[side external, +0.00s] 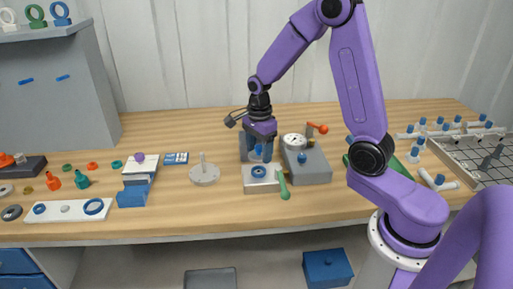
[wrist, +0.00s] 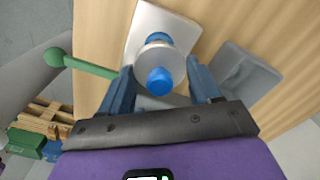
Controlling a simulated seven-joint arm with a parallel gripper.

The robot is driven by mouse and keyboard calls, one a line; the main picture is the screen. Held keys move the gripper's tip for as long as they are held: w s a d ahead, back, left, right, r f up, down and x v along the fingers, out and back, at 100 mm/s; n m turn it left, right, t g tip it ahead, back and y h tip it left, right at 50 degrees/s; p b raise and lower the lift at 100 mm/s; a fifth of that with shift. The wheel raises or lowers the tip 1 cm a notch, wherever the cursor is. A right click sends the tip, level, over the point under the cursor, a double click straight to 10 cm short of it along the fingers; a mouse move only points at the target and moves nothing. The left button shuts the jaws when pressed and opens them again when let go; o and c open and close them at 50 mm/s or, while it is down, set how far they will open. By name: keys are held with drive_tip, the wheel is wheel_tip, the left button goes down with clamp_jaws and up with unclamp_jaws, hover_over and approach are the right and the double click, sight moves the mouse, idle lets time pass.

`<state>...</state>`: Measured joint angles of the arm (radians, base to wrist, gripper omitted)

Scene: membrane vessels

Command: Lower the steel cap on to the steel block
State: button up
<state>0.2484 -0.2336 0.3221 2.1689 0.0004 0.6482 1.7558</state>
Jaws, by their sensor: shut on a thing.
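My gripper (side external: 261,152) points down above the steel block (side external: 250,185), a pale metal block with a blue ring on top and a green-handled lever at its right. In the wrist view my gripper (wrist: 160,70) is shut on the steel cap (wrist: 148,66), a round grey disc with a blue knob facing the camera. The cap sits between the two blue fingers. The block (wrist: 140,25) shows behind it, with part of its blue ring visible past the cap's edge. In the side view the fingers largely hide the cap, and a small gap appears above the block.
A grey housing with a gauge (side external: 312,166) and a red-knobbed lever stands close on the right. A grey upright block (side external: 245,148) is just behind my gripper. The green handle (side external: 283,187) sticks out beside the block. A round plate with a post (side external: 204,175) stands left.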

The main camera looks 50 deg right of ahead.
drive_tip(key=shift+f, duration=2.05)
drive_tip(key=o, duration=1.3)
drive_tip(key=shift+c, duration=0.2)
wheel_tip(320, 180, up, 17)
drive_tip(key=shift+r, duration=0.15)
drive_tip(key=shift+s, duration=0.1)
